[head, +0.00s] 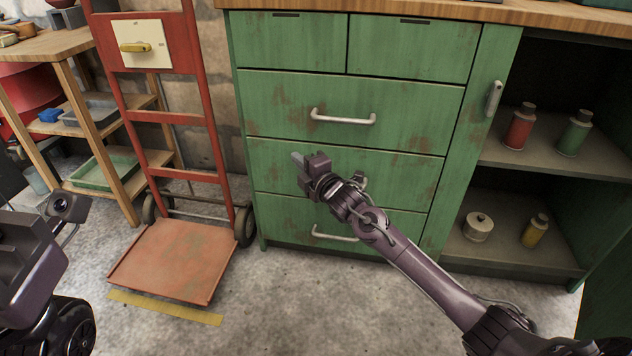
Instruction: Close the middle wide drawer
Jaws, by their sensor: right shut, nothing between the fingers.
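The middle wide drawer (408,174) is in the green cabinet, between the upper and lower wide drawers. Its front looks about flush with its neighbours, though I cannot tell whether a small gap remains. Its handle (360,181) is mostly hidden behind my right gripper; only its right end shows. My right gripper (303,160) is shut and empty, in front of the left half of this drawer's front. I cannot tell whether its tips touch the front. Dark parts of my left arm show at the lower left edge; its fingers are not visible.
The upper wide drawer (280,103) and lower wide drawer (290,213) look shut. A red hand truck (170,262) stands left of the cabinet. The open shelf (490,148) at right holds several cans and bottles. The concrete floor in front is clear.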

